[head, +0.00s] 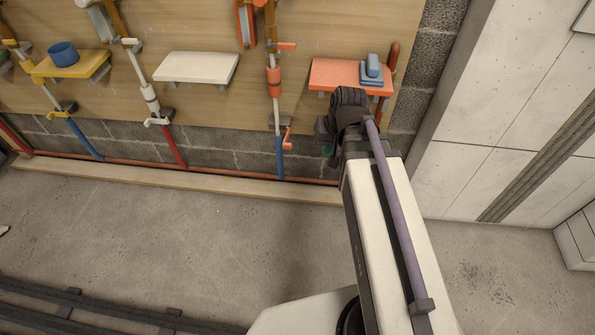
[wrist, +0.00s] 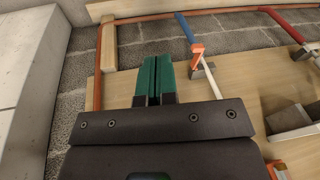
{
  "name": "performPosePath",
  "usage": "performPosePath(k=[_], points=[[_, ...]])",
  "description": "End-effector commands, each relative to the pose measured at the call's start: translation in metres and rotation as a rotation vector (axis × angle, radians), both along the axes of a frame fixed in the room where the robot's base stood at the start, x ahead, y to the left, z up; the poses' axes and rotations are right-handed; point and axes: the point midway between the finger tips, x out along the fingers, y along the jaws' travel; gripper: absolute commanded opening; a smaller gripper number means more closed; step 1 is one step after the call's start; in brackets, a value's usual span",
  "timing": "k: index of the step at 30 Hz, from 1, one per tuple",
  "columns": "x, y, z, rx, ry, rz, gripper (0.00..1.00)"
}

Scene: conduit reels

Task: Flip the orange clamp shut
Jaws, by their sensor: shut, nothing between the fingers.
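In the head view an orange clamp (head: 287,138) sits low on the pipe, where white meets blue. Its orange lever stands out to the right of the pipe, not lying along it. In the wrist view the same clamp (wrist: 197,54) shows its raised orange lever beside a grey block. A second orange lever (head: 286,46) is higher on the same pipe. My gripper (head: 326,150), mostly hidden behind my wrist in the head view, is right of the lower clamp. In the wrist view its green fingers (wrist: 155,80) are together and empty, apart from the clamp.
An orange shelf (head: 330,77) with a blue object (head: 371,70) is above my wrist. A white shelf (head: 180,68) is left of the pipe. A red pipe (head: 215,171) runs along the wall's foot. A pale panelled wall (head: 470,130) stands at right.

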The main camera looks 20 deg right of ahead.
Motion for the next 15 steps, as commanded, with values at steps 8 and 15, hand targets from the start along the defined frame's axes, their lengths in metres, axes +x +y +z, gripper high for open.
performPosePath(k=[8,15], points=[[0.052,-0.018,-0.101,0.118,-0.216,-0.122,0.0],[0.08,-0.016,-0.073,0.18,-0.368,-0.187,0.0]])
